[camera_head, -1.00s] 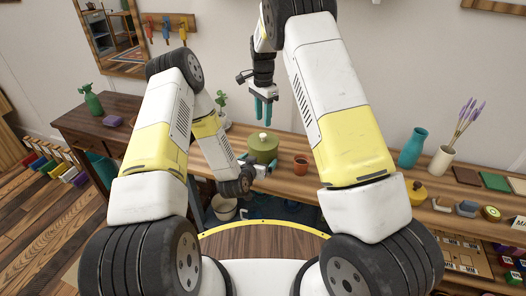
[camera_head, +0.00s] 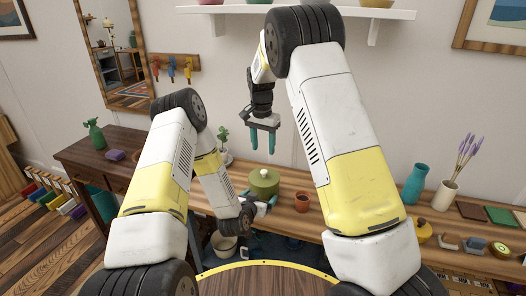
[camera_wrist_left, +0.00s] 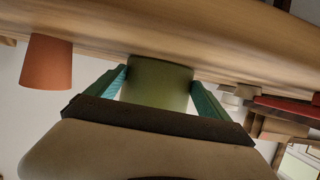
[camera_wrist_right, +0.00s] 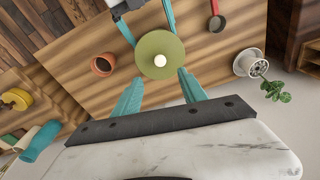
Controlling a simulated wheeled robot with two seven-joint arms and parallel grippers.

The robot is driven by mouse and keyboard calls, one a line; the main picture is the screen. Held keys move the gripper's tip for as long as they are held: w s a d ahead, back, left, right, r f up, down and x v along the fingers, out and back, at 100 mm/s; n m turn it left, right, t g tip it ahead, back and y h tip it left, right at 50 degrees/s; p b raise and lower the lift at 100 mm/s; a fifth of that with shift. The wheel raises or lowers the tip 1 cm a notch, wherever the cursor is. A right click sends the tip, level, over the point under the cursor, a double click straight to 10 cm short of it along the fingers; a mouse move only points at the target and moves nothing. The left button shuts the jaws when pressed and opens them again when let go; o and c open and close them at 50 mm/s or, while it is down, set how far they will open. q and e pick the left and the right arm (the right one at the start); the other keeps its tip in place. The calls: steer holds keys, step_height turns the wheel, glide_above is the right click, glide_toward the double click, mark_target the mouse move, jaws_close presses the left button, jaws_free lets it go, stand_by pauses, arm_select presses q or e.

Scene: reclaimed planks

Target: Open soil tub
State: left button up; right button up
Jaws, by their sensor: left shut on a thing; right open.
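The soil tub (camera_head: 264,184) is a round olive-green pot with a lid and a small cream knob, upright on the wooden bench. My left gripper (camera_head: 268,203) is shut on the tub's body low down; its teal fingers flank the tub (camera_wrist_left: 158,82) in the left wrist view. My right gripper (camera_head: 262,149) is open and empty, pointing down above the lid with a gap. In the right wrist view its fingers (camera_wrist_right: 160,92) stand apart below the lid (camera_wrist_right: 153,45) and its knob (camera_wrist_right: 160,61). The lid sits on the tub.
A terracotta pot (camera_head: 302,203) stands just right of the tub. A teal vase (camera_head: 413,184) and a white vase with lavender (camera_head: 444,195) stand further right.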

mark_target(264, 171)
arm_select(q)
steer(key=shift+r, duration=0.1)
arm_select(e)
steer(key=shift+n, duration=0.9)
steer(key=f, duration=0.7)
steer(key=w+f, duration=0.1)
steer(key=f, duration=0.2)
steer(key=shift+d+f, duration=0.15)
steer(key=shift+f, duration=0.25)
jaws_close()
steer(key=shift+r, duration=0.25)
steer(key=shift+r, duration=0.9)
